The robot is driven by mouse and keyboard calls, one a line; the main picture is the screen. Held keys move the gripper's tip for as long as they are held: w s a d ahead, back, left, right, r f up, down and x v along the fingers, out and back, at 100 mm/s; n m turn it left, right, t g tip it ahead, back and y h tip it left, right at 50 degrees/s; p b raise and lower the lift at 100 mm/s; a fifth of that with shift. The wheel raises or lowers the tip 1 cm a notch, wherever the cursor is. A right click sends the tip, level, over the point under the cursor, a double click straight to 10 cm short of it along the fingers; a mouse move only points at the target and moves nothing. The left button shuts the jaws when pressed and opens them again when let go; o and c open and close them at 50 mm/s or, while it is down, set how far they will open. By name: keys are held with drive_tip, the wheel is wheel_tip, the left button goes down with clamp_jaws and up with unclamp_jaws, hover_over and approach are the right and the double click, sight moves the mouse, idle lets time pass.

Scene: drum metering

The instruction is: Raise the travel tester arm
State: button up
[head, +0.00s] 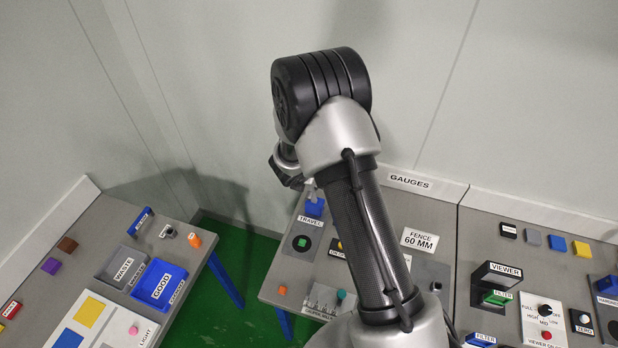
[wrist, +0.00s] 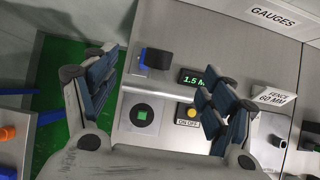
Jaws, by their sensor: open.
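The travel tester stands at the left of the gauges table, by the TRAVEL label (head: 310,220). Its blue and black part (head: 314,207) shows at the back, and it also shows in the wrist view (wrist: 155,59). In front of it is a black round pad with a green square (wrist: 143,115), seen too in the head view (head: 301,243). I cannot tell clearly which part is the tester arm. My gripper (wrist: 158,82) is open and empty above the tester, its fingers apart on either side of the view. In the head view my arm mostly hides it.
A display reading 1.5 (wrist: 192,77) and a yellow ON/OFF button (wrist: 191,112) lie to the right of the pad. A FENCE 60 MM sign (head: 420,240) stands further right. Left is a gap of green floor (head: 235,245), then a table with blue GOOD bin (head: 160,289).

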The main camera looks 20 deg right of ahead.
drive_tip(key=v, duration=1.2)
idle(0.4)
